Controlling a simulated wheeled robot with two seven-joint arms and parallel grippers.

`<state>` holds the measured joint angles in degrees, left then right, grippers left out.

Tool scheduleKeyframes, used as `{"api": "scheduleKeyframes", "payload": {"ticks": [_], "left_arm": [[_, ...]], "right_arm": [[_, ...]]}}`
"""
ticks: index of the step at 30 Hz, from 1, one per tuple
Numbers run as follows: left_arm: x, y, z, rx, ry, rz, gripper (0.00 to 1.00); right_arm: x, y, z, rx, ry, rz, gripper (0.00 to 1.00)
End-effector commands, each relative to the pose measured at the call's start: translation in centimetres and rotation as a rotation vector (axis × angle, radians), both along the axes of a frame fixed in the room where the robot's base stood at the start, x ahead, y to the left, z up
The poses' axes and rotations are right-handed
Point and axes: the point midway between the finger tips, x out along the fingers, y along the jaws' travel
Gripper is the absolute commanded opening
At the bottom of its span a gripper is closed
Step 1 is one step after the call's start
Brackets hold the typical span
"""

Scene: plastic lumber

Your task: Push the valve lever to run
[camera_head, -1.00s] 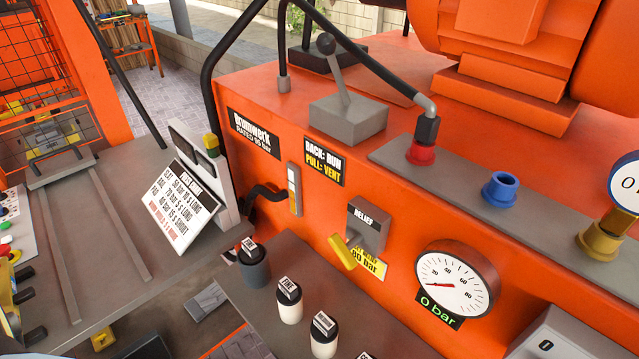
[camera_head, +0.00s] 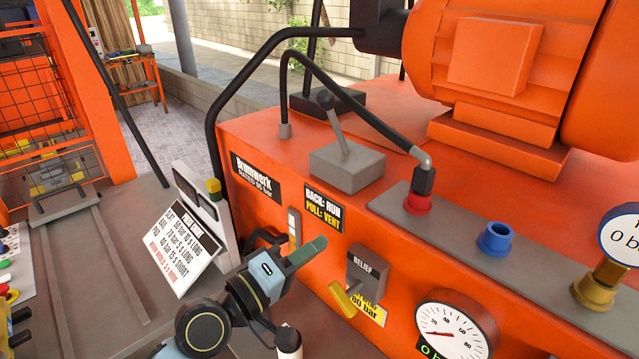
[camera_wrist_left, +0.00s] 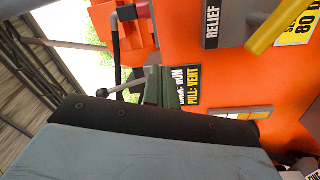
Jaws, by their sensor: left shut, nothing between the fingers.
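The valve lever (camera_head: 338,125) is a grey rod with a dark knob, standing on a grey block (camera_head: 347,167) on top of the orange machine. It leans slightly, with its knob up and to the left. A label on the front reads "BACK: RUN, PULL: VENT" (camera_head: 323,207). My left gripper (camera_head: 312,248) is shut and empty, its green fingers in front of the machine just below that label, lower than the lever. In the left wrist view the lever (camera_wrist_left: 104,89) shows beyond the green fingers (camera_wrist_left: 163,87), apart from them. My right gripper is not in view.
A black hose (camera_head: 345,95) arches behind the lever to a red fitting (camera_head: 418,203). A relief valve with a yellow handle (camera_head: 342,299) and a round gauge (camera_head: 455,332) sit right of my gripper. A press chart (camera_head: 180,250) stands at left. Space above the block's front is free.

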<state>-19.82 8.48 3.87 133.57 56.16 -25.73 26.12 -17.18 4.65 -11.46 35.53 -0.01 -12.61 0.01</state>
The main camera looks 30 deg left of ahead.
Motion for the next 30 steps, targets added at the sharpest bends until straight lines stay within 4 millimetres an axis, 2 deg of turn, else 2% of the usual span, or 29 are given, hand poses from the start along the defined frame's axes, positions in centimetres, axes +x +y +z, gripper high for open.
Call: {"api": "scheduleKeyframes", "payload": {"ticks": [1,3,7,12,22,26,30], "left_arm": [[0.5,1.4,2.5,-0.127,-0.062,0.033,0.0],[0.7,3.3,5.1,-0.282,-0.127,0.068,0.0],[0.8,5.8,7.8,-0.473,-0.202,0.108,0.0],[0.8,6.9,8.7,-0.552,-0.23,0.123,0.0],[1.0,6.8,8.8,-0.549,-0.228,0.123,0.0],[2.1,6.7,9.6,-0.55,-0.231,0.124,0.0],[4.4,6.4,10.9,-0.55,-0.231,0.123,0.0]], "right_arm": [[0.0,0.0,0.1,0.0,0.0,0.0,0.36],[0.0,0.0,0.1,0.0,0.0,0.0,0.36],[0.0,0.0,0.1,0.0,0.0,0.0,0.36],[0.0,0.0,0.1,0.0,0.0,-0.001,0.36],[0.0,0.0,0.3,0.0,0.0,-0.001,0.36],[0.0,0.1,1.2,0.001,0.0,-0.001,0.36],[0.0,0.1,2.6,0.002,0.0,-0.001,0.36]]}}
